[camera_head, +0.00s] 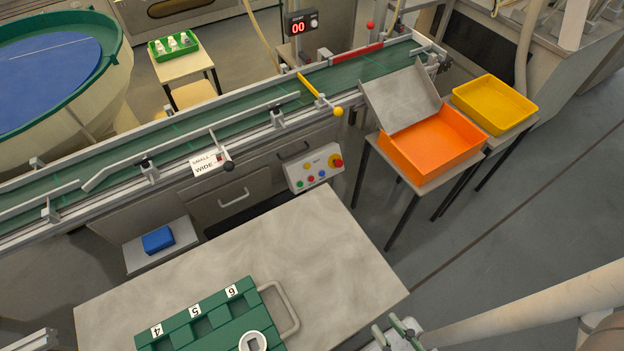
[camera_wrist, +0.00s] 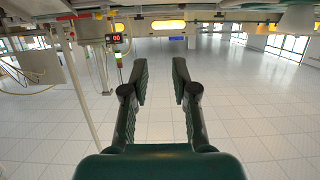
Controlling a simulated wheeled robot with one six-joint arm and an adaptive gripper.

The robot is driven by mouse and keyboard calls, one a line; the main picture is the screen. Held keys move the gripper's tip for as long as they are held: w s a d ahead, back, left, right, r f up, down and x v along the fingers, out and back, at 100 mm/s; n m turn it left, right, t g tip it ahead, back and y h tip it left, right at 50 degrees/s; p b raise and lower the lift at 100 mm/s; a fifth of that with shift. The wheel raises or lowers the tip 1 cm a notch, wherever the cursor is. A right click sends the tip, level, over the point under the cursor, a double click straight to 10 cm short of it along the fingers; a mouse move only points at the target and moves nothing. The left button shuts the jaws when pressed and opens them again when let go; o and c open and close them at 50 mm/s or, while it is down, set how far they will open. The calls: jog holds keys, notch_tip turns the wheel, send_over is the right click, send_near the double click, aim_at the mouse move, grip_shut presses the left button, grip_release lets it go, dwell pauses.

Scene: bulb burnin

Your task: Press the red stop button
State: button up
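A light grey control box (camera_head: 314,169) hangs on the front of the conveyor. It carries a large red mushroom button (camera_head: 337,162) at its right end, with a yellow patch beside it. A smaller red button (camera_head: 311,179) sits in the lower row with a green and a blue one. My gripper (camera_wrist: 161,78) is open and empty in the wrist view, with two dark green fingers apart. Greenish parts of my gripper show at the bottom of the head view, well below and right of the box. The wrist view does not clearly show the control box.
The green conveyor (camera_head: 240,114) runs behind the box. A grey table (camera_head: 330,255) with a green numbered tray (camera_head: 180,338) stands in front. An orange bin (camera_head: 435,142) and a yellow bin (camera_head: 494,104) stand to the right. Open floor lies right of the table.

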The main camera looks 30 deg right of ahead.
grip_shut()
dwell(1.0)
